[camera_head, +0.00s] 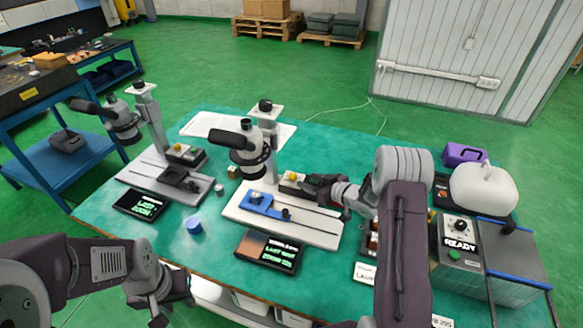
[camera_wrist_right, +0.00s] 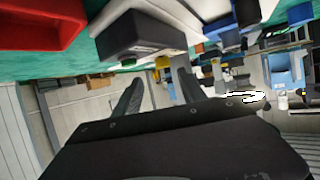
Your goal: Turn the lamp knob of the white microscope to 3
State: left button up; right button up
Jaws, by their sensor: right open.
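The white microscope (camera_head: 285,215) stands mid-table with a pale base, a dark tilted head and a blue stage. Its lamp box (camera_head: 292,186), dark and grey with a yellow knob (camera_head: 292,177), sits at the back of the base by the column. The number the knob points to is too small to read. My right gripper (camera_head: 317,185) is just right of the lamp box, open, with nothing seen in it. Its two dark fingers (camera_wrist_right: 158,95) show in the right wrist view, with a dark box above them. My left gripper (camera_head: 160,308) hangs at the table's front left; its fingers are unclear.
A second, greyer microscope (camera_head: 152,175) stands left. A blue cup (camera_head: 194,225) and two dark display panels, one before each microscope (camera_head: 268,251), lie on the table (camera_head: 340,140).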

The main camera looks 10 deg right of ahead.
aim_at(294, 176)
jog(key=shift+s+a+r, duration=0.25)
jog(key=shift+a, duration=0.25)
jog(key=x, duration=0.7)
jog(key=shift+w+d+f, duration=0.2)
jog(key=shift+w+f, duration=0.1)
jog(key=shift+w+a, duration=0.15)
jog(key=shift+r, duration=0.1)
jog(key=shift+w, duration=0.1)
jog(key=c, duration=0.3)
pick_arm(q)
jog(key=shift+s+r, duration=0.1)
jog(key=shift+s, duration=0.55)
pick_arm(e)
grip_shut()
